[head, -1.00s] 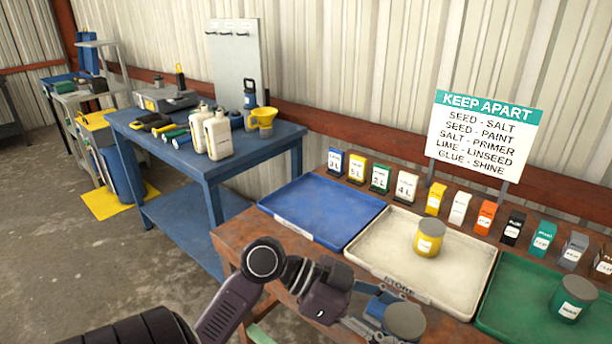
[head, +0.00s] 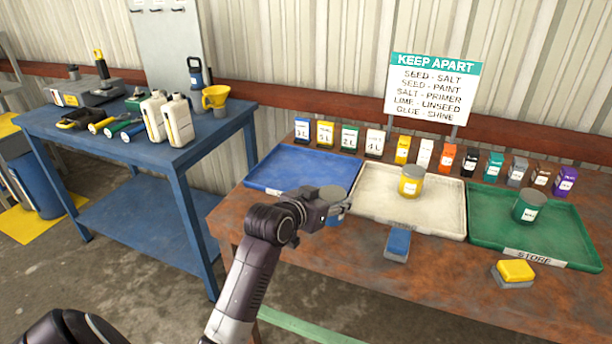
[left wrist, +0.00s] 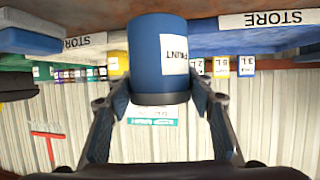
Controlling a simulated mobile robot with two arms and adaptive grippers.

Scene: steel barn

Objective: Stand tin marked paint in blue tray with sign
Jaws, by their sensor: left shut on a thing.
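A blue tin with a grey lid (head: 334,195) is held in my left gripper (head: 322,212). In the left wrist view the tin (left wrist: 148,55) appears upside down, with a white label reading PAINT, between the two fingers. The blue tray (head: 290,178) lies at the left end of the rusty-topped table, and no tin shows in it. In the head view the held tin overlaps the tray's front right corner; its height above the tray is hard to tell. The KEEP APART sign (head: 433,90) stands behind the trays, listing SEED - PAINT among its pairs. My right gripper is out of view.
A cream tray (head: 370,205) holds a yellow tin (head: 411,181). A green tray (head: 490,225) holds a green tin (head: 528,206). Small labelled boxes line the back. A blue block (head: 398,243) and yellow block (head: 515,271) lie in front. A blue bench (head: 110,150) stands left.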

